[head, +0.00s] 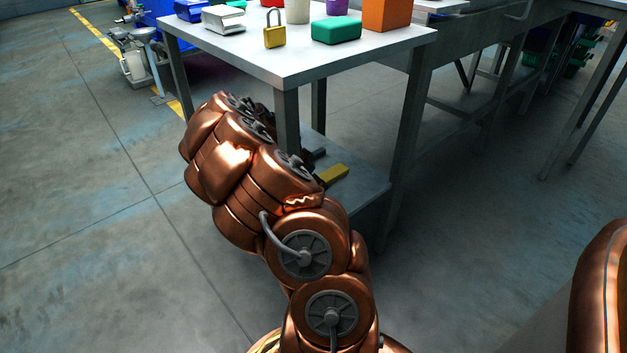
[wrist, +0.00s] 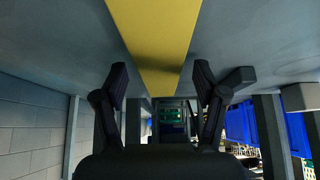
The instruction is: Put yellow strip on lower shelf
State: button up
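The yellow strip (head: 333,175) appears to lie on the lower shelf (head: 368,190) under the table, near my gripper. In the wrist view the yellow strip (wrist: 158,35) runs from the top edge down to between the fingers. The wrist picture seems upside down, with the grey shelf surface (wrist: 250,35) at the top. My gripper (wrist: 161,75) is open, one finger on each side of the strip's end. Gaps show between the strip and both fingers. In the head view my arm hides most of the gripper; a dark finger part (head: 318,154) shows beside the strip.
The tabletop (head: 290,65) above holds a brass padlock (head: 274,30), a green block (head: 336,30), an orange box (head: 386,12) and several other items. A table leg (head: 287,120) stands close to my arm. Open floor (head: 80,220) lies to the left.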

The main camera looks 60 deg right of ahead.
jog(key=shift+a+r, duration=0.1)
jog(key=shift+r, duration=0.35)
jog(key=p+v, duration=0.4)
jog(key=v, duration=0.7)
jog(key=shift+w+a+r, duration=0.1)
jog(key=shift+a+r, duration=0.1)
jog(key=w+a+r+n+t+p, duration=0.1)
jog(key=w+a+r+n+p, duration=0.4)
jog(key=a+r+p, duration=0.25)
jog(key=s+a+r+n+y+p, duration=0.1)
jog(key=s+a+r+n+p, duration=0.1)
jog(key=a+r+p, duration=0.4)
jog(key=s+a+r+n+p, duration=0.1)
jog(key=s+a+r+p, duration=0.15)
jog(key=r, duration=0.55)
jog(key=s+a+r+n+y+p, duration=0.2)
jog(key=s+a+r+n+p, duration=0.4)
jog(key=s+a+r+p, duration=0.4)
jog(key=s+a+r+n+g+y+p, duration=0.1)
jog(key=s+a+r+n+y+p, duration=0.2)
jog(key=s+a+r+n+p, duration=0.4)
jog(key=s+a+r+p, duration=0.4)
jog(key=a+r+p, duration=0.4)
jog(key=r, duration=0.3)
jog(key=shift+s+a+r+p, duration=0.2)
jog(key=shift+s+a+p, duration=0.1)
jog(key=shift+p, duration=0.25)
